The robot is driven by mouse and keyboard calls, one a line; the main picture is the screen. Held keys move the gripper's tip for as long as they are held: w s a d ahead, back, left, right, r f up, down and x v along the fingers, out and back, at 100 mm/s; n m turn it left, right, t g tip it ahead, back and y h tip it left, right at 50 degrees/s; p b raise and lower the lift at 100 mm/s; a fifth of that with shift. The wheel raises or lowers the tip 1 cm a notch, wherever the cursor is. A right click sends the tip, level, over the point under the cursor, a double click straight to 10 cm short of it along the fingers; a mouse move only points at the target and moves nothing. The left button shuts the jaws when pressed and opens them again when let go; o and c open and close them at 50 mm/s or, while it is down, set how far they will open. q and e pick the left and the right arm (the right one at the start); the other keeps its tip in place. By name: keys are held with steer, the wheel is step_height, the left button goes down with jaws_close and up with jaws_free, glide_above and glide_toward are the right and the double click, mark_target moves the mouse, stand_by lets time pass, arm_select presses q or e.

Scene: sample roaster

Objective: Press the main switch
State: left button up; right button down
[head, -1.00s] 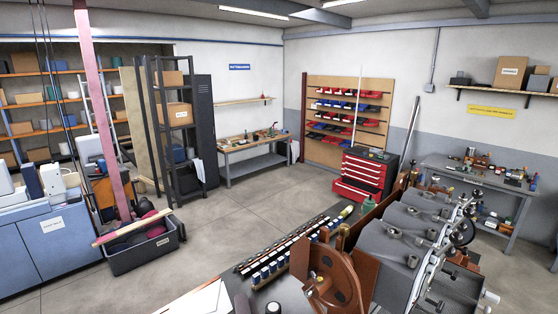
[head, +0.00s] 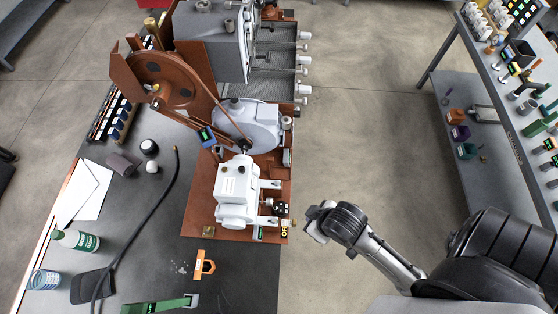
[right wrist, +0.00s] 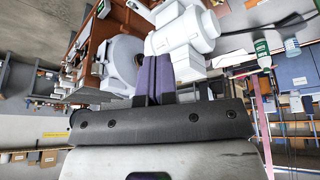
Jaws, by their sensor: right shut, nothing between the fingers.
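A small dark switch box (head: 283,210) sits at the right edge of the brown base board (head: 205,190), beside the white motor (head: 237,187); it looks like the main switch. A yellow tag (head: 284,228) and a green tag (head: 259,233) are just below it. My right gripper (head: 310,226) is just right of the board edge, close to the switch box and apart from it in the picture. In the right wrist view its fingers (right wrist: 158,75) are together and empty, in front of the white motor (right wrist: 182,38). The switch is not clearly visible there. My left gripper is out of view.
The roaster (head: 208,45) and a brown belt wheel (head: 165,80) stand behind the motor. A black cable (head: 150,210), an orange bracket (head: 204,265) and a green bottle (head: 76,240) lie or stand on the dark bench. Open floor (head: 360,120) is on the right.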

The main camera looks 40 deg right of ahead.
steer(key=w+d+f+n+t+h+b, duration=0.1)
steer(key=w+d+f+n+t+b, duration=0.15)
steer(key=w+f+b, duration=0.65)
steer(key=w+d+f+n+t+h+b, duration=0.1)
steer(key=w+d+f+n+b, duration=0.15)
steer(key=w+f+b, duration=0.55)
steer(key=w+d+f+g+b, duration=0.2)
steer(key=d+f+g+b, duration=0.1)
steer(key=d+f+b, duration=0.3)
steer(key=s+a+f+n+g+y, duration=0.1)
steer(key=s+a+f+g+y, duration=0.2)
steer(key=f, duration=0.3)
steer(key=shift+a+f+n+y, duration=0.15)
steer(key=shift+f+n+y, duration=0.2)
steer(key=shift+y, duration=0.45)
